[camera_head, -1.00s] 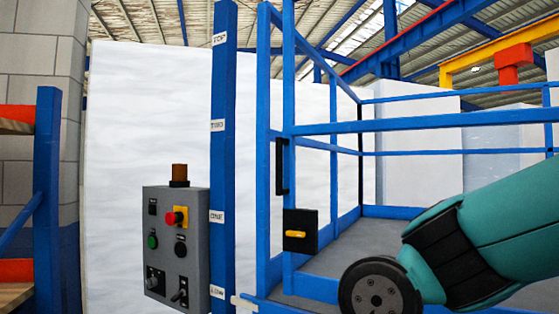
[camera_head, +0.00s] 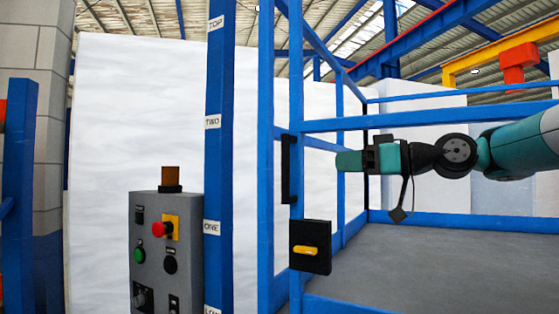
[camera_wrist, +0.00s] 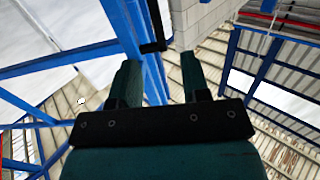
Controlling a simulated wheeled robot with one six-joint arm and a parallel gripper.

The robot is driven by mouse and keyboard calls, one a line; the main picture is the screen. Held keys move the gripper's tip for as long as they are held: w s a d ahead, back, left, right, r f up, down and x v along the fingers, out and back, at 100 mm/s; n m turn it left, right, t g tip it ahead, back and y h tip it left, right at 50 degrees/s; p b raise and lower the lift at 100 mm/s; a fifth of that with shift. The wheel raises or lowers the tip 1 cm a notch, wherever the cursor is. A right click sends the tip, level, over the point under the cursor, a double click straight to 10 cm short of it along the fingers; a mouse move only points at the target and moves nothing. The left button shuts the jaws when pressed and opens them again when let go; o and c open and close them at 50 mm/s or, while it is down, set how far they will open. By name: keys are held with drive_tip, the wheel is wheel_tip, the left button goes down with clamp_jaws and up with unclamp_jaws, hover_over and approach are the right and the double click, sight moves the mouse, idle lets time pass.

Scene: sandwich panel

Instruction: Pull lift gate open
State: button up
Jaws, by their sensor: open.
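The lift gate (camera_head: 297,95) is a blue frame of posts and rails, standing upright in the head view. A black vertical handle (camera_head: 287,168) is fixed on its post. Below it is a black latch box with a yellow lever (camera_head: 305,250), lying horizontal. My gripper (camera_head: 348,161) points left at about handle height, to the right of the handle. In the wrist view my gripper (camera_wrist: 160,76) is open, its dark green fingers apart and empty. The black handle (camera_wrist: 153,25) shows beyond the fingertips, roughly between them, and looks apart from them.
A grey control box (camera_head: 165,255) with buttons and an orange lamp stands left of the gate, beside a blue post (camera_head: 218,160) with floor labels. The grey platform floor (camera_head: 440,265) behind the gate is bare. Blue side rails (camera_head: 450,122) pass close to my arm.

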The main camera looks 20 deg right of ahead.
sight(289, 159)
drive_tip(key=p+x, duration=0.1)
drive_tip(key=x, duration=0.4)
drive_tip(key=r+p+x, duration=0.1)
drive_tip(key=p+x, duration=0.1)
drive_tip(key=x, duration=0.3)
drive_tip(key=r+p+x, duration=0.1)
drive_tip(key=p+x, duration=0.1)
drive_tip(key=x, duration=0.3)
drive_tip(key=shift+w+d, duration=0.15)
drive_tip(key=shift+w, duration=0.15)
drive_tip(key=shift+w+a+f+p, duration=0.2)
drive_tip(key=shift+w+a+p, duration=0.2)
drive_tip(key=shift+w+a, duration=0.1)
clamp_jaws()
